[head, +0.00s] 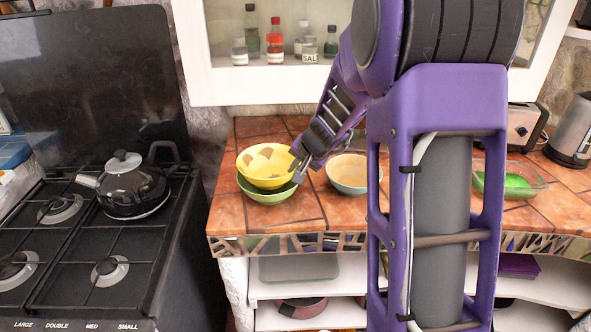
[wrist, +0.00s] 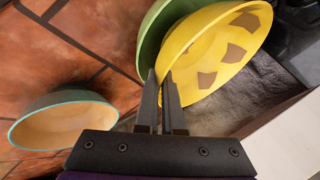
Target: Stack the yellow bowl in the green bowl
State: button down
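The yellow bowl (head: 265,166) with brown patches is over the green bowl (head: 267,195) near the counter's left end. Its lower part hides most of the green bowl's inside, and I cannot tell whether it rests there or hangs slightly above. My gripper (head: 298,168) is at the yellow bowl's right rim. In the wrist view my gripper (wrist: 159,76) has its fingers close together, one on each side of the yellow bowl's rim (wrist: 184,52). The green bowl (wrist: 150,38) shows just behind the yellow one there.
A blue-rimmed tan bowl (head: 352,174) stands to the right of the stack. A glass dish with green contents (head: 508,184) is farther right. The stove with a black kettle (head: 133,186) is at left. A shelf with jars hangs above. Tiled counter is clear in front.

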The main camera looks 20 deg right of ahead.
jog(key=shift+f+b, duration=0.35)
jog(key=shift+b, duration=0.1)
jog(key=shift+f+b, duration=0.3)
jog(key=shift+b, duration=0.05)
jog(key=shift+r, duration=0.1)
jog(key=c, duration=1.3)
grip_release()
jog(key=shift+r+p, duration=0.4)
jog(key=shift+p, duration=0.15)
jog(key=p+v, duration=0.2)
jog(key=v, duration=1)
jog(key=shift+r, duration=0.15)
